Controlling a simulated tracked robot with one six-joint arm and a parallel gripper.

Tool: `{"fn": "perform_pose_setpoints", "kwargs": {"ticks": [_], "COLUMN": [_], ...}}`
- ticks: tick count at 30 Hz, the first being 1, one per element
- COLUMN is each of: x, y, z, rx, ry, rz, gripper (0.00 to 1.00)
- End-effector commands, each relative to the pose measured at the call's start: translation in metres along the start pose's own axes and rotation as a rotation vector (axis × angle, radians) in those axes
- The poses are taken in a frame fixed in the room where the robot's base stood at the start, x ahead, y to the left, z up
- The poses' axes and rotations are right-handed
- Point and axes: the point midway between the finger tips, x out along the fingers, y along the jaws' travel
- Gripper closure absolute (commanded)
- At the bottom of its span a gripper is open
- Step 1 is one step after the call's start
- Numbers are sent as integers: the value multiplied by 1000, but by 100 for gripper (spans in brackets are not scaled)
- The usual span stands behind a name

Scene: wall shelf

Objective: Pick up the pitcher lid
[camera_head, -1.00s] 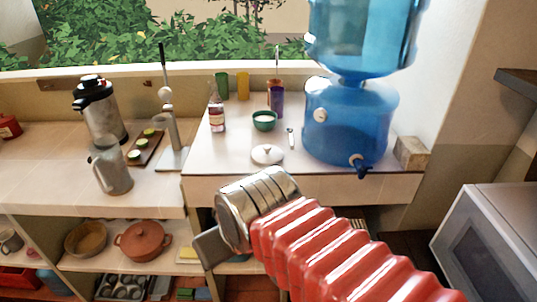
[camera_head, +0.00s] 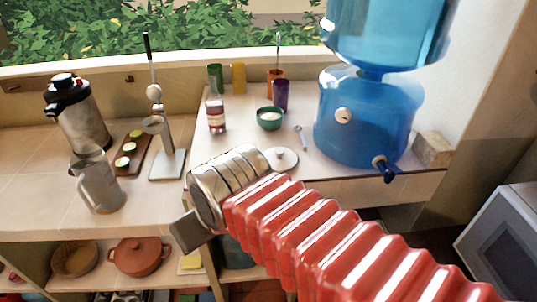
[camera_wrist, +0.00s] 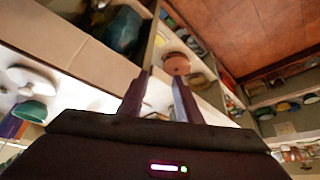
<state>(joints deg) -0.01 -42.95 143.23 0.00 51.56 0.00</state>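The pitcher lid is probably the white round lid with a small knob (camera_head: 283,156). It lies on the white counter, left of the blue water dispenser, its left side close behind my silver arm end in the head view. A grey metal pitcher (camera_head: 98,186) stands on the tiled counter at the left. In the wrist view my gripper (camera_wrist: 161,76) has two dark fingers standing apart with nothing between them. My fingers are not clearly visible in the head view.
The blue water dispenser (camera_head: 362,122) stands right of the lid. A green bowl (camera_head: 270,118), a spoon (camera_head: 301,137), a purple cup (camera_head: 281,95) and a bottle (camera_head: 216,115) stand or lie behind it. A tap-like stand (camera_head: 165,163) is to the left. Pots sit on the shelf below.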

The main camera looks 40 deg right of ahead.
Motion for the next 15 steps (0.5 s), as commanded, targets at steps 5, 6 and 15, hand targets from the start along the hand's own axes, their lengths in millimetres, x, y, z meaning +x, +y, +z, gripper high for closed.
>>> {"fn": "perform_pose_setpoints", "kwargs": {"ticks": [5, 6, 15], "x": [0, 0, -4], "y": [0, 0, 7], "z": [0, 0, -8], "rx": [0, 0, -4], "ry": [0, 0, -14], "rz": [0, 0, 9], "gripper": [69, 69, 52]}}
